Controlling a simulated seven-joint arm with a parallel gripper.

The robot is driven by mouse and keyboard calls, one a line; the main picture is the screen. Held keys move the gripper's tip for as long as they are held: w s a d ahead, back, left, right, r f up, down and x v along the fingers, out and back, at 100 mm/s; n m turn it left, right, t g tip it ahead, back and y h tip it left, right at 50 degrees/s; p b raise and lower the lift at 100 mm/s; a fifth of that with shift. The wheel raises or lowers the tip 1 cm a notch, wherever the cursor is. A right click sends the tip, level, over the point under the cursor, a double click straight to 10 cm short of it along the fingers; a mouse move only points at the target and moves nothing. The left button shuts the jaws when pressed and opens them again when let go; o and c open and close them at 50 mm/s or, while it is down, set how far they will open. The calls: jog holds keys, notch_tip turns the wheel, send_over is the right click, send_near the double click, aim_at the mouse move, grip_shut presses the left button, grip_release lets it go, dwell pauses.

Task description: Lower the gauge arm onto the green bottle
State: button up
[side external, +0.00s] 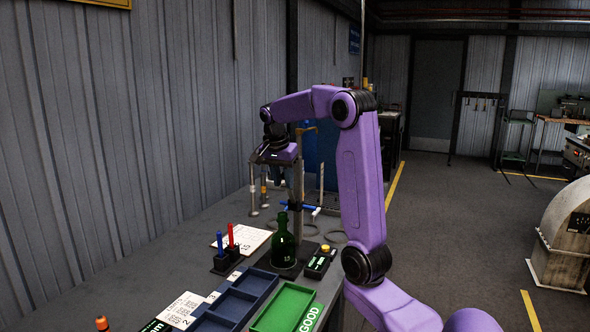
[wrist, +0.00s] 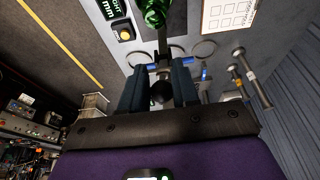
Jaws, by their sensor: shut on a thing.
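The green bottle (side external: 284,243) stands upright on the dark base of a gauge stand (side external: 298,185) on the bench. Part of the bottle (wrist: 153,12) shows at the top edge of the wrist view. My gripper (side external: 268,158) is well above the bench, to the upper left of the bottle in the side view. In the wrist view its two fingers (wrist: 160,84) are closed about a dark round knob (wrist: 162,92). The knob seems to belong to the gauge arm, but the arm's link to the stand is mostly hidden. The arm is clear of the bottle.
A black box with a yellow button (side external: 321,260) sits right of the bottle. Blue trays (side external: 240,298) and a green GOOD tray (side external: 285,308) lie in front. A pen holder (side external: 227,258) stands left on the bench. Slim upright rods (side external: 253,195) stand behind, near flat rings (side external: 337,237).

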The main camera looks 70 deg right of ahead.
jog(key=shift+a+f, duration=0.9)
jog(key=shift+a, duration=0.2)
jog(key=o, duration=1.5)
jog(key=shift+r, duration=3.5)
